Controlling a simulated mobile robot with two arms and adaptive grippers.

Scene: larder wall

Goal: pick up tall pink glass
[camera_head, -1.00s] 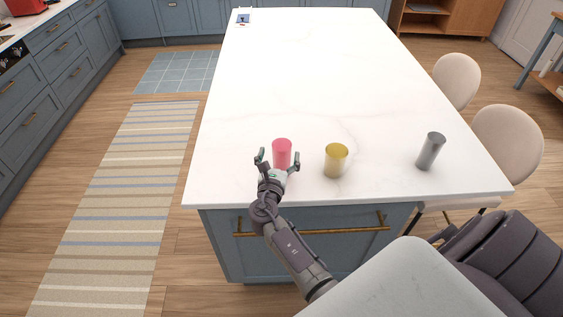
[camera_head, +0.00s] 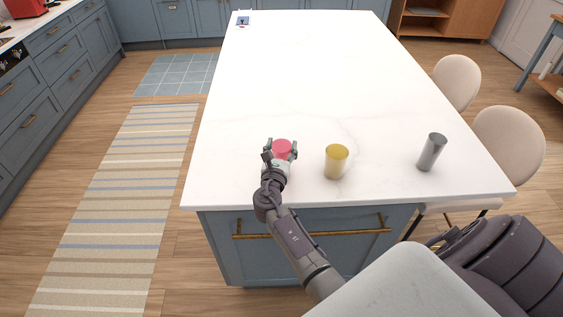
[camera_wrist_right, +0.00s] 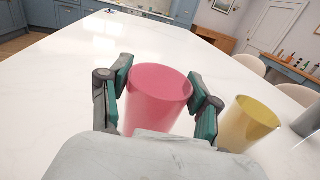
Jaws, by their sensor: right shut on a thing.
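The tall pink glass (camera_head: 282,149) stands upright on the white island top near its front edge. It also shows in the right wrist view (camera_wrist_right: 158,98), between the two fingers. My right gripper (camera_head: 280,150) is shut on the glass, with a finger against each side. The wrist view shows the same gripper (camera_wrist_right: 158,95) from behind, and its palm hides the glass's lower part. I cannot tell whether the base touches the top. My left gripper is not in view.
A yellow glass (camera_head: 336,161) stands just right of the pink one. A grey metallic cup (camera_head: 431,152) stands farther right. The white island top (camera_head: 310,70) is clear behind them. Pale chairs (camera_head: 506,145) line its right side. A small blue item (camera_head: 243,20) lies at the far left corner.

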